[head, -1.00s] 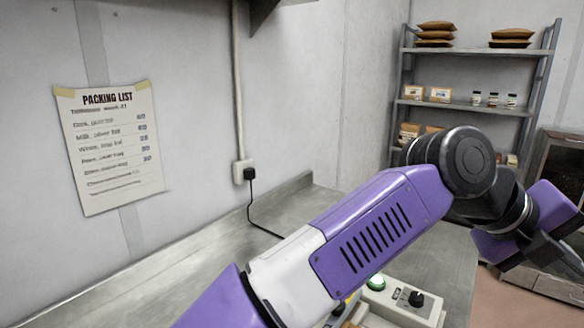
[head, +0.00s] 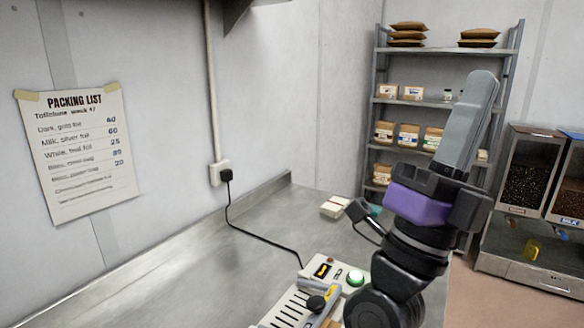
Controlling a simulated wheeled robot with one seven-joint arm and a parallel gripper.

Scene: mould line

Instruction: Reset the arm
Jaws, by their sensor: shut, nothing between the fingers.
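My gripper (head: 470,125) shows in the head view at the right of centre, at the end of my raised arm. It points upward, and its grey fingers are shut together with nothing between them. It stands in front of the shelf unit and above the right end of the steel counter. My wrist below it is dark with a purple band. The lower part of my arm runs out of the bottom of the view.
A cable runs to a wall socket (head: 219,172). A shelf unit (head: 452,52) with bags stands behind. Bean dispensers (head: 525,180) are at the right. A packing list (head: 80,150) hangs left.

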